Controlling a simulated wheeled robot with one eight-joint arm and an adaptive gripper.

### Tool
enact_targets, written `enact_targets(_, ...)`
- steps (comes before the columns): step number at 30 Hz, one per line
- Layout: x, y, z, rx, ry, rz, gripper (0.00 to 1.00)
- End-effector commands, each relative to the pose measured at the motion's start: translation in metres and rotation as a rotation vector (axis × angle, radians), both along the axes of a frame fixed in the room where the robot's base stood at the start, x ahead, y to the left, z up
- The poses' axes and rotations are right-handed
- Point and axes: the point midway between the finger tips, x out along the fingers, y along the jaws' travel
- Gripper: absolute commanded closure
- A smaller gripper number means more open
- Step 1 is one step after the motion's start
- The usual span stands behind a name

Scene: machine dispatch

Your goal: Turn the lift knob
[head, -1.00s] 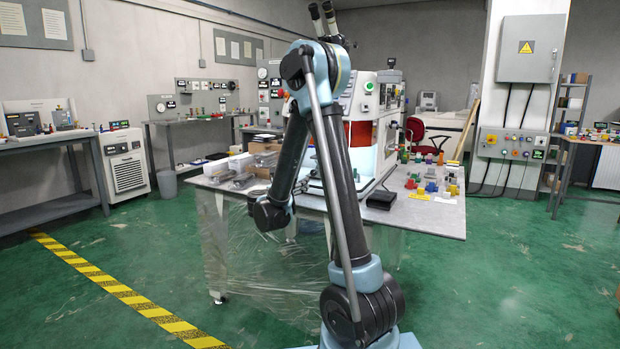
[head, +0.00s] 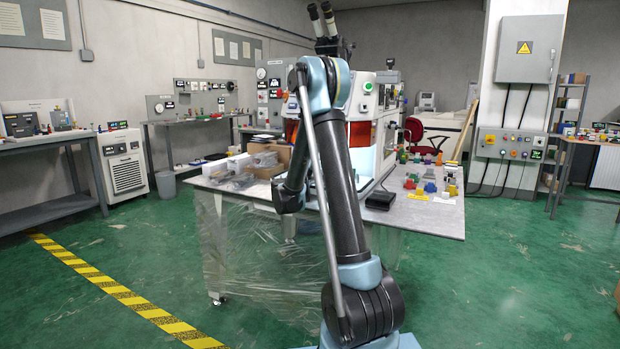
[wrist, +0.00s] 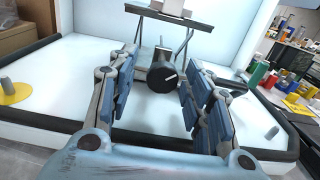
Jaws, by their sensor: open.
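In the wrist view a round black knob (wrist: 162,79) with a white pointer line shows ahead, on a grey metal mechanism with slanted legs under a dark plate (wrist: 168,17). It looks like the lift knob. My gripper (wrist: 163,62) is open and empty. Its blue-padded fingers frame the knob left and right in the picture, with gaps on both sides; how far the knob lies in depth is unclear. In the head view my arm hides the gripper and the knob.
The mechanism stands in a white bay with a dark rim (wrist: 40,123). Colored bottles and parts (wrist: 275,77) lie outside it at right. In the head view the white and red machine (head: 366,130) stands on a grey table (head: 430,215), with a cardboard box (head: 270,160) at left.

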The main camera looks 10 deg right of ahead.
Motion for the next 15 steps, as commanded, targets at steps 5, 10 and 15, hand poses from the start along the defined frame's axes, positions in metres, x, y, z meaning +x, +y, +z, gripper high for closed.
enact_targets(5, 0.0069, -0.0053, 0.0002, 0.000, 0.000, 0.000, 0.54)
enact_targets(10, 0.0075, -0.0058, 0.0001, 0.000, 0.000, 0.000, 0.54)
enact_targets(15, 0.0074, -0.0058, 0.0001, 0.000, 0.000, 0.000, 0.70)
